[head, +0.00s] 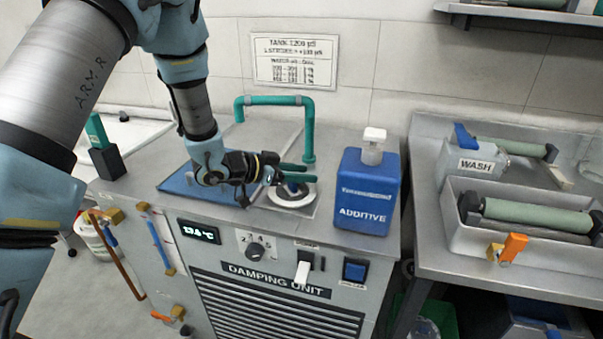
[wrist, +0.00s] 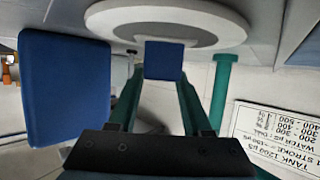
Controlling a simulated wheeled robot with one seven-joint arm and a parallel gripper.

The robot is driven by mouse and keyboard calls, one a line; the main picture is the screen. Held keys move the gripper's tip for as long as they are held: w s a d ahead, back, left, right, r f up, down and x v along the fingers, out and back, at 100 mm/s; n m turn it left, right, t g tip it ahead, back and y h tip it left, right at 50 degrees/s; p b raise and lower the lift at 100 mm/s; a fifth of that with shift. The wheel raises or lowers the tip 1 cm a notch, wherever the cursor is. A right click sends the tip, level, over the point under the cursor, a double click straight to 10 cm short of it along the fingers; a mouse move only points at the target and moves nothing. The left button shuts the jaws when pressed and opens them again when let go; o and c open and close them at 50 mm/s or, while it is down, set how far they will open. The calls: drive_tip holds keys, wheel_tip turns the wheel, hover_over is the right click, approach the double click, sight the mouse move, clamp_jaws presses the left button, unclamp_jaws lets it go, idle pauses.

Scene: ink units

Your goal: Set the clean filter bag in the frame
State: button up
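The filter bag seems to be the white round rim (head: 290,202) with a blue block-like tab (head: 292,187). The rim (wrist: 120,18) also shows at the top of the wrist view, with the tab (wrist: 164,60) below it. My gripper (head: 310,172) points right, low over the unit's top. In the wrist view its green fingers (wrist: 162,75) flank the tab, appear to touch both sides and look shut on it. The white rim is at a pale plate (head: 268,203) in the unit's top, probably the frame; whether it rests there or hovers cannot be told. The bag's underside is hidden.
A blue additive bottle (head: 365,195) stands close right of the rim; it also shows in the wrist view (wrist: 65,90). A green pipe (head: 308,130) rises behind my gripper. A blue panel (head: 195,188) lies left. A wash bench (head: 430,240) with rollers stands right.

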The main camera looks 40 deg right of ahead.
drive_tip(key=o, duration=0.3)
